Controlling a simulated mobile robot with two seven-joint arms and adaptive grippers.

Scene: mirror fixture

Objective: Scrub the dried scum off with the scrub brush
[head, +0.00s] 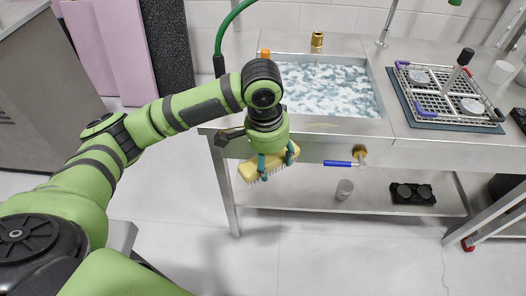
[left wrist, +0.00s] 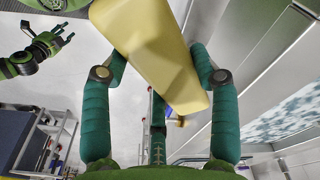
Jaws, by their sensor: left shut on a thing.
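The scrub brush (head: 246,173) has a yellow block and pale bristles pointing down. My left gripper (head: 278,160) is shut on it and holds it in the air, in front of the sink's left front corner. In the left wrist view the yellow block (left wrist: 150,50) lies between the teal fingers of my left gripper (left wrist: 160,70). A faint tan mark (head: 325,124), perhaps the dried scum, shows on the sink's front rim, right of the brush and apart from it. My right gripper (left wrist: 50,40) shows only in the left wrist view, small, with its fingers apart.
The steel sink (head: 380,128) holds foamy water (head: 325,88). A blue-handled valve (head: 342,163) sticks out of its front. A wire rack (head: 440,95) stands on the right counter. A cup (head: 344,189) and a black holder (head: 412,194) are on the lower shelf. The floor in front is clear.

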